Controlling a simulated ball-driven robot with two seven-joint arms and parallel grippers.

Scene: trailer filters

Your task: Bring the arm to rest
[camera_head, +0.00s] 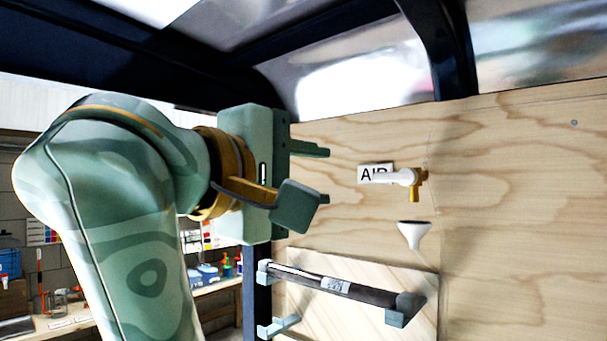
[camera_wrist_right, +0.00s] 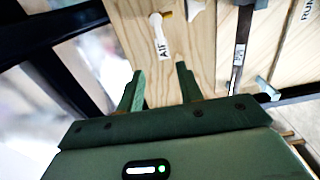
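My right gripper (camera_head: 325,175) is raised in front of the plywood wall in the head view, its two fingers pointing right. In the right wrist view the same gripper (camera_wrist_right: 158,75) has its fingers spread apart with nothing between them. It is apart from the white fitting with a brass end (camera_head: 405,177) beside the AIR label (camera_head: 375,174). My left gripper is not in view.
A dark filter tube (camera_head: 335,284) rests in grey-blue brackets on a wooden panel, below the gripper. A white funnel (camera_head: 414,234) is on the plywood wall (camera_head: 530,220). A cluttered workbench (camera_head: 215,287) stands behind my arm at left. Dark frame beams run overhead.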

